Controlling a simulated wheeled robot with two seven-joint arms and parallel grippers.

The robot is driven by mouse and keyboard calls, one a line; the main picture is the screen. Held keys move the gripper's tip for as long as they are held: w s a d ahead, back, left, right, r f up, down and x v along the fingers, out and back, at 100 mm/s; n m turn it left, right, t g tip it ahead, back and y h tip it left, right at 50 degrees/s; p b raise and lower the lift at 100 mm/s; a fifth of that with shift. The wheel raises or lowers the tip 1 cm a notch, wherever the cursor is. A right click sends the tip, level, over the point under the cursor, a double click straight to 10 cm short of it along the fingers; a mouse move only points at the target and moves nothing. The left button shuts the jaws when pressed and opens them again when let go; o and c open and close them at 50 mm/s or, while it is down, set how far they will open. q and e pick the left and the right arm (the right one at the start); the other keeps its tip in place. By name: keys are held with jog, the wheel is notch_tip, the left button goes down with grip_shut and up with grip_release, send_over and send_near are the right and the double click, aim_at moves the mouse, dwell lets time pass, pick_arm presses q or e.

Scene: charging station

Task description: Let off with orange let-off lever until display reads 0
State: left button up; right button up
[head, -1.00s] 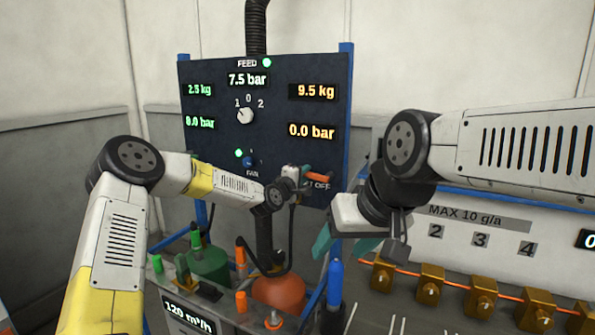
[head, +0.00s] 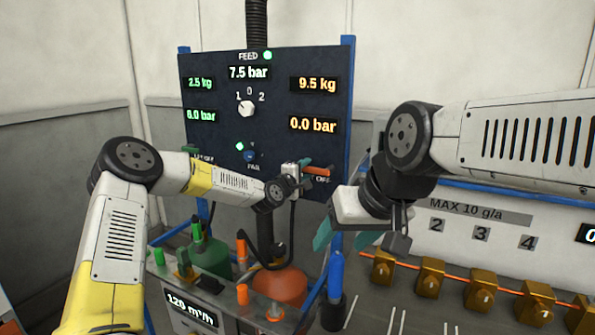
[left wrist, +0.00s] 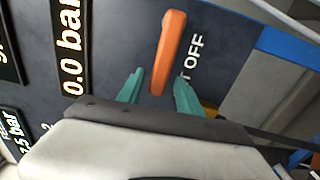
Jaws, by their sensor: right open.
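The orange let-off lever (head: 318,171) sits at the lower right of the dark panel (head: 220,130), beside lettering ending in "OFF". In the left wrist view the lever (left wrist: 169,48) lies between the teal fingers of my left gripper (left wrist: 158,88), with a gap on both sides. My left gripper (head: 304,172) is open at the lever. The orange display above the lever reads 0.0 bar (head: 313,125). The lower green display on the left (head: 201,115) seems to read 6.0 bar. My right gripper (head: 343,238) is open and empty, lower and to the right.
A green vessel (head: 209,262) and an orange vessel (head: 281,287) stand below the panel. A blue bottle (head: 335,278) is close to my right gripper. A row of brass blocks (head: 430,277) runs along the white unit at right.

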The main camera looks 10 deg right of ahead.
pick_arm(q)
jog(key=shift+r, duration=0.1)
jog(key=v, duration=0.7)
jog(key=shift+s+a, duration=0.25)
jog(key=shift+s, duration=0.1)
